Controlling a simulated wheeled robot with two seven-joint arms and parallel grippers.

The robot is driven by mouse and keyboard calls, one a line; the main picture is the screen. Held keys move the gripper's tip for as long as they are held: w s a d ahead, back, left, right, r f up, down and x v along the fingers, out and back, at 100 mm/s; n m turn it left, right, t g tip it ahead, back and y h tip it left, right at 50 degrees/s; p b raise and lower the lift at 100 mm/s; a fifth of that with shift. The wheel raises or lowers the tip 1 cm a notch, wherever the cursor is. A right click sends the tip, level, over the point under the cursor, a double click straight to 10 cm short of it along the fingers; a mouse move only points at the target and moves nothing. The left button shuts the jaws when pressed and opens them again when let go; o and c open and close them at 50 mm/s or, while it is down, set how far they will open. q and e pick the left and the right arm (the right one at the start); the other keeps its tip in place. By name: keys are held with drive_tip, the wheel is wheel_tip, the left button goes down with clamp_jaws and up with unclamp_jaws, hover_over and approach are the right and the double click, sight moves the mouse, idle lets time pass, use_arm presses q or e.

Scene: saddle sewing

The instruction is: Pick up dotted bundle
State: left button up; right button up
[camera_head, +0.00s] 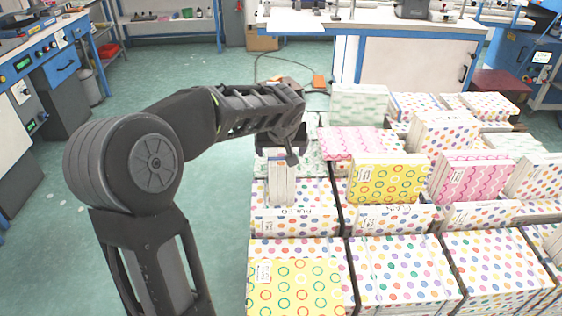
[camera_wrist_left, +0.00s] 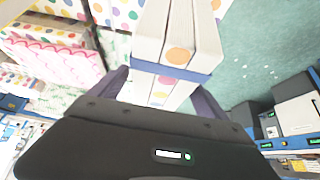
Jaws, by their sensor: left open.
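A dotted bundle (camera_head: 281,184) stands upright on a stack of dotted bundles at the near left of the pile. In the left wrist view the bundle (camera_wrist_left: 178,45) shows pale page edges, a few coloured dots and a blue band. My left gripper (camera_head: 287,150) is over the top of this bundle, pointing down. In the left wrist view its dark fingers (camera_wrist_left: 163,92) are apart, one on each side of the bundle. Whether they touch it I cannot tell. My right gripper is out of view.
A yellow ringed bundle (camera_head: 388,181) and a pink wavy bundle (camera_head: 470,177) stand to the right on the pile. Another yellow bundle (camera_head: 296,287) lies at the front. The green floor (camera_head: 60,200) is open to the left, and a workbench (camera_head: 400,62) stands behind.

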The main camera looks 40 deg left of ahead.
use_arm(q)
drive_tip(key=shift+x, duration=1)
drive_tip(key=shift+c, duration=0.6)
clamp_jaws()
drive_tip(key=shift+w+r, duration=0.15)
